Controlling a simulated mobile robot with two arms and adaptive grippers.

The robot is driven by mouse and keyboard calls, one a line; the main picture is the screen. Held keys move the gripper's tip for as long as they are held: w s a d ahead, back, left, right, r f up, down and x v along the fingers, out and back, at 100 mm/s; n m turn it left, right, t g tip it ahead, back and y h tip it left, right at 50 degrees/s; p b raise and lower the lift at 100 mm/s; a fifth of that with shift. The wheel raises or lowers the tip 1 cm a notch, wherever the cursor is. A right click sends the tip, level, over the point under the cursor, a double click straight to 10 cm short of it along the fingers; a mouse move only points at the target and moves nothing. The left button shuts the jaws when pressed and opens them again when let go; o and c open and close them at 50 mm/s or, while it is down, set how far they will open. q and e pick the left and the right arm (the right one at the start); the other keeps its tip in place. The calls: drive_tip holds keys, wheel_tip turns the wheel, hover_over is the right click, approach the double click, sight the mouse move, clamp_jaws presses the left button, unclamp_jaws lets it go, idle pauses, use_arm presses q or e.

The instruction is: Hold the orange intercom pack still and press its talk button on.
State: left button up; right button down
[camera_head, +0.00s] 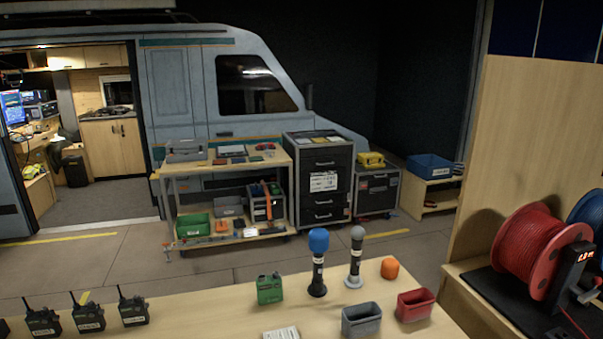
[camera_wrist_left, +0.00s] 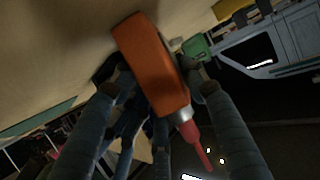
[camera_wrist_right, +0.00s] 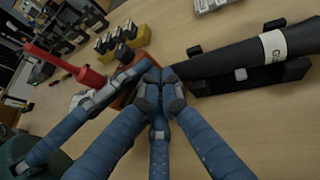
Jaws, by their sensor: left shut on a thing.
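The orange intercom pack (camera_wrist_left: 153,62) is a tilted block with a red antenna (camera_wrist_left: 200,148) in the left wrist view. My left gripper (camera_wrist_left: 152,78) is shut on it, one finger on each side. In the right wrist view the pack (camera_wrist_right: 122,98) is mostly hidden behind fingers, and its red antenna (camera_wrist_right: 65,62) points to the upper left. My right gripper (camera_wrist_right: 160,90) has its fingertips together close by the pack; whether they touch it I cannot tell. I cannot make out the talk button. Neither gripper nor the pack shows in the head view.
A black microphone (camera_wrist_right: 230,58) lies on a black stand beside the grippers. The table (camera_head: 225,312) also holds several black radios (camera_head: 88,318), a green pack (camera_head: 270,290), two upright microphones (camera_head: 317,270), and grey (camera_head: 361,321) and red bins (camera_head: 415,306).

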use_arm(q)
drive_tip(key=shift+s+a+f, duration=0.15)
drive_tip(key=shift+a+f, duration=0.25)
drive_tip(key=shift+f, duration=0.15)
use_arm(e)
drive_tip(key=shift+w+r, duration=0.15)
drive_tip(key=shift+r, duration=0.3)
drive_tip(key=shift+d, duration=0.2)
use_arm(q)
drive_tip(key=shift+d+r, duration=0.1)
drive_tip(key=shift+d, duration=0.05)
use_arm(e)
drive_tip(key=shift+s+d+f, duration=0.1)
drive_tip(key=shift+s+d, duration=0.25)
drive_tip(key=shift+d, duration=0.55)
drive_tip(key=shift+s+d+f, duration=0.15)
drive_tip(key=shift+s+d, duration=0.15)
drive_tip(key=shift+d, duration=0.65)
drive_tip(key=shift+s+d+f, duration=0.1)
drive_tip(key=shift+s+d, duration=0.25)
drive_tip(key=shift+d, duration=0.55)
use_arm(q)
drive_tip(key=shift+r, duration=0.25)
drive_tip(key=o, duration=1.4)
